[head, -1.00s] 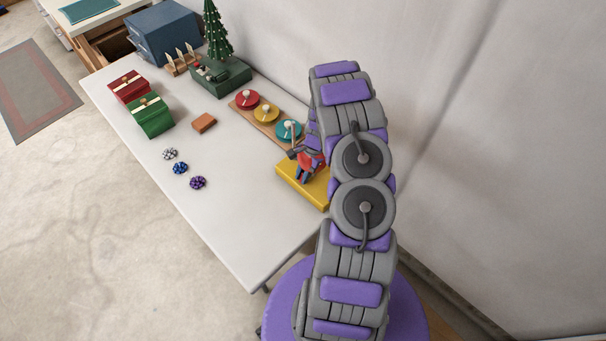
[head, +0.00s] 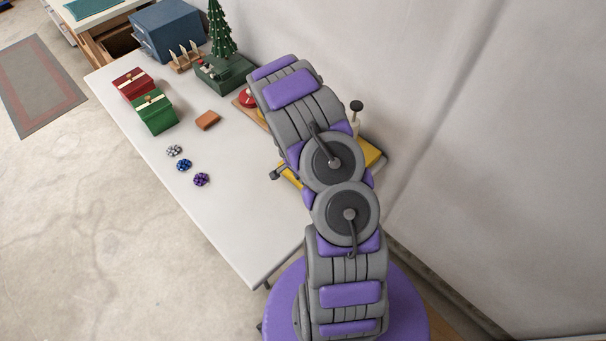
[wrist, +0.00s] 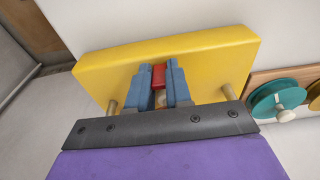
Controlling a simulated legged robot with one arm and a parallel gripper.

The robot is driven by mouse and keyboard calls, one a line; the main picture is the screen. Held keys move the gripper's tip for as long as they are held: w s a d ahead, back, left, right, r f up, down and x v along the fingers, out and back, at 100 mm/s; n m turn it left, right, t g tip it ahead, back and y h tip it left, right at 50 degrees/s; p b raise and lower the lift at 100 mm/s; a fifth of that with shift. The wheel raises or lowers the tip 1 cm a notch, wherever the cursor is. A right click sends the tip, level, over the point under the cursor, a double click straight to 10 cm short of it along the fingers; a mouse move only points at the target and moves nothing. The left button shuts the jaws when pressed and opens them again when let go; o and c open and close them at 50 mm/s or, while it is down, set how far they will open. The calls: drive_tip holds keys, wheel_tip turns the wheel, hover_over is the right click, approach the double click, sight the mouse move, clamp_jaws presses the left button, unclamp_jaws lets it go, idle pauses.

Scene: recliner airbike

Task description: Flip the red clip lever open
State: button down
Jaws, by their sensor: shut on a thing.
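The yellow clip board (wrist: 100,72) lies across the wrist view; in the head view it shows partly behind my arm (head: 374,153). The red clip lever (wrist: 159,75) is a small red block near the middle of the board in the wrist view. My gripper (wrist: 159,84) has two blue-grey fingers, one at each side of the red lever, and it is shut on it. A tan piece shows between the fingers lower down. How far the lever is tilted is hard to tell. In the head view my arm hides the lever and the gripper.
A teal disc with a pale knob (wrist: 267,100) stands right of the board. In the head view, a red disc (head: 247,97), an orange block (head: 207,119), green and red boxes (head: 154,112) and several bows (head: 183,165) stand on the white table. The table's front left is clear.

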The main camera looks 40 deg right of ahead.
drive_tip(key=shift+a+f+h+b, duration=0.15)
drive_tip(key=shift+a+h+b, duration=0.25)
drive_tip(key=shift+h, duration=0.4)
drive_tip(key=c, duration=1)
unclamp_jaws()
drive_tip(key=shift+c, duration=0.2)
drive_tip(key=shift+r, duration=0.5)
drive_tip(key=p+v, duration=0.1)
drive_tip(key=v, duration=1.5)
drive_tip(key=shift+a, duration=0.45)
